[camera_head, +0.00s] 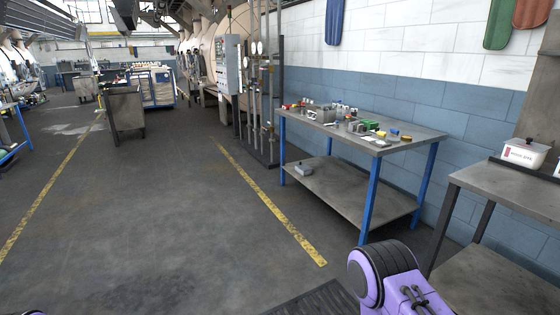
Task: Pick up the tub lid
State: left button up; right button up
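A white tub (524,154) with a red mark and lettering on its side stands on the grey table at the right edge. A pale top with a small dark spot shows on it; at this size I cannot tell for sure whether this is the tub lid. No separate lid can be made out elsewhere. Neither gripper is in view. A purple and black part of my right arm shows at the bottom right, well below and left of the tub. A small purple bit of my own body shows at the bottom left corner.
The grey table (512,190) holding the tub runs off the right edge. A blue-legged workbench (410,142) with several small items stands against the wall. Pipes and a control box (228,66) stand behind. The floor (140,220) at left is open, with yellow lines.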

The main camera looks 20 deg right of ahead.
aim_at(527, 145)
jog(key=z, duration=0.45)
jog(key=i, duration=0.95)
jog(key=z, duration=1.7)
jog(key=i, duration=0.85)
jog(key=z, duration=0.85)
